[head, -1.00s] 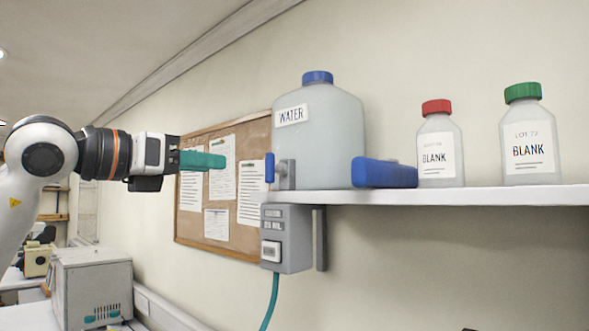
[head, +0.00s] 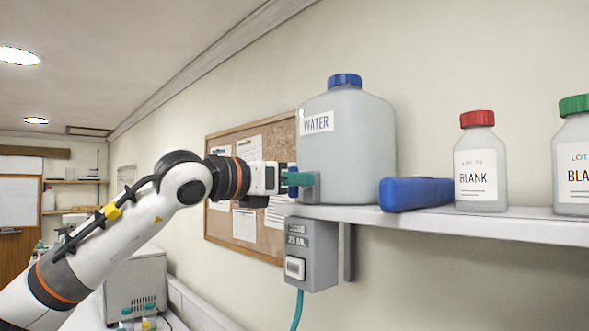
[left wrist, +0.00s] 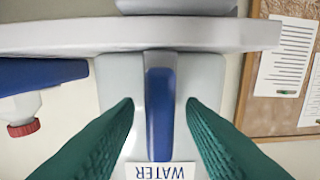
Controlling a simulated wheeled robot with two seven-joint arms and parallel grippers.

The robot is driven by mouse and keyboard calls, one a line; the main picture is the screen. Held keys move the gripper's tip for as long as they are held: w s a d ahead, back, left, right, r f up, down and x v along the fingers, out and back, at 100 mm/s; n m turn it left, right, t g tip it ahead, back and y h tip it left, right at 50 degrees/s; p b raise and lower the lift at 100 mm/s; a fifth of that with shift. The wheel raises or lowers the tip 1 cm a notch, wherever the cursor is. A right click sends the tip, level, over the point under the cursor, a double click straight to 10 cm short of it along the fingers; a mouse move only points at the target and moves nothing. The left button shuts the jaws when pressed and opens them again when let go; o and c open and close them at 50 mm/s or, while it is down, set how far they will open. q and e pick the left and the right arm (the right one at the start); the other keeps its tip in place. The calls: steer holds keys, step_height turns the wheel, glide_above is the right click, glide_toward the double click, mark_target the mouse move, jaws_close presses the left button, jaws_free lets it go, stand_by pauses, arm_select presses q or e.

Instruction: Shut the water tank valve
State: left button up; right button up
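The water tank (head: 352,150) is a translucent grey jug with a blue cap and a WATER label, standing on the wall shelf. Its valve has a blue handle (left wrist: 160,115) on a grey spout (head: 308,192) at the tank's left side. My left gripper (left wrist: 160,103) is open, with one teal finger on each side of the blue handle and a gap on both sides in the left wrist view. That view is upside down. In the head view the left gripper is at the valve and its teal finger hides most of the handle. My right gripper is not in view.
A white shelf (head: 500,227) carries a long blue object (head: 415,194) and white BLANK bottles with red (head: 482,170) and green caps. A grey 25 ML box (head: 310,255) with a teal hose hangs below. A corkboard (head: 222,215) is on the wall behind.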

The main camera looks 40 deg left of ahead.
arm_select(q)
steer(key=shift+w, duration=0.15)
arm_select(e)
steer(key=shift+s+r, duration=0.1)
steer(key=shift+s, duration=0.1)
arm_select(q)
steer(key=shift+c, duration=0.9)
jaws_close()
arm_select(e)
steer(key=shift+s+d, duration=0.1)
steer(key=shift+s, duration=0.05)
